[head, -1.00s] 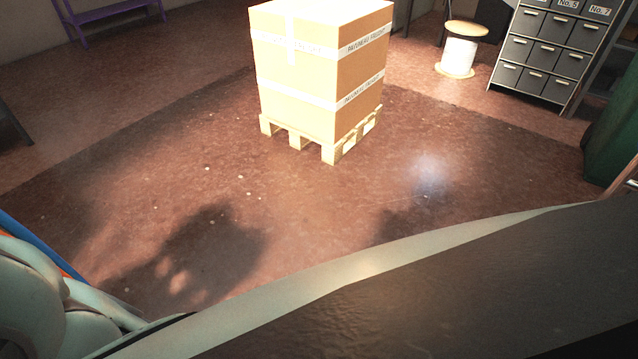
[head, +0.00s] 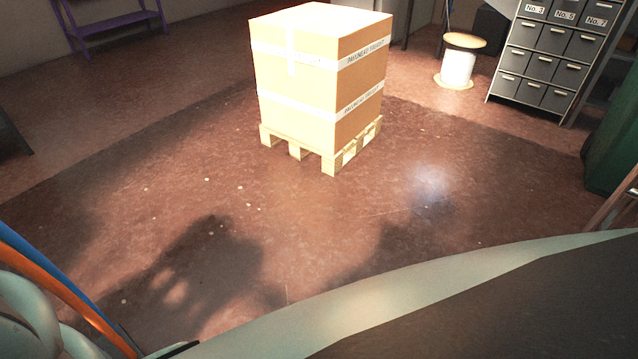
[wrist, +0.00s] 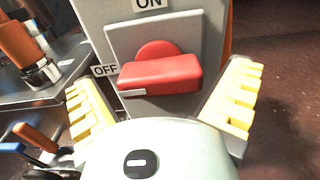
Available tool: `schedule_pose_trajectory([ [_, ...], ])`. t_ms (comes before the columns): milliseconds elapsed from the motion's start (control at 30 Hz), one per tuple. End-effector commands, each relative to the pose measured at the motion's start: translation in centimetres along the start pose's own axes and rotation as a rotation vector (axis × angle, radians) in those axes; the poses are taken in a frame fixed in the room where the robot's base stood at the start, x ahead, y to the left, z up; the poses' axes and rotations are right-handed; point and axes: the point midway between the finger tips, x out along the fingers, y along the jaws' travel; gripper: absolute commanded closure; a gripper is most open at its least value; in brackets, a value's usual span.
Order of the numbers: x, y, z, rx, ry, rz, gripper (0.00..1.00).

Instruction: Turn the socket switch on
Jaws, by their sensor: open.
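The socket switch shows in the wrist view as a red rotary handle (wrist: 160,75) on a grey plate (wrist: 120,38). The handle lies roughly level, its pale-marked end to the left beside the OFF label (wrist: 105,70). The ON label (wrist: 149,3) is above it, cut by the top edge. My gripper (wrist: 163,78) is open, with one yellow ribbed finger at each side of the handle. Gaps show between the fingers and the handle, and nothing is held. The head view shows neither the switch nor my gripper.
In the wrist view, a metal shelf with tools (wrist: 45,72) is at the left; open floor (wrist: 285,90) is at the right. In the head view, a large carton (head: 318,85) sits on a pallet (head: 330,160) amid clear floor, with a drawer cabinet (head: 545,60) behind right.

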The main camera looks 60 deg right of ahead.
Motion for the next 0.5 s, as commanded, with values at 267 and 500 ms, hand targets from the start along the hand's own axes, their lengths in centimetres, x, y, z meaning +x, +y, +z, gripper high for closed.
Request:
schedule_pose_trajectory([
  [267,0.57,-0.02,-0.05,0.000,0.002,0.000,0.00],
  [500,0.53,0.02,-0.04,0.000,0.002,0.001,0.08],
])
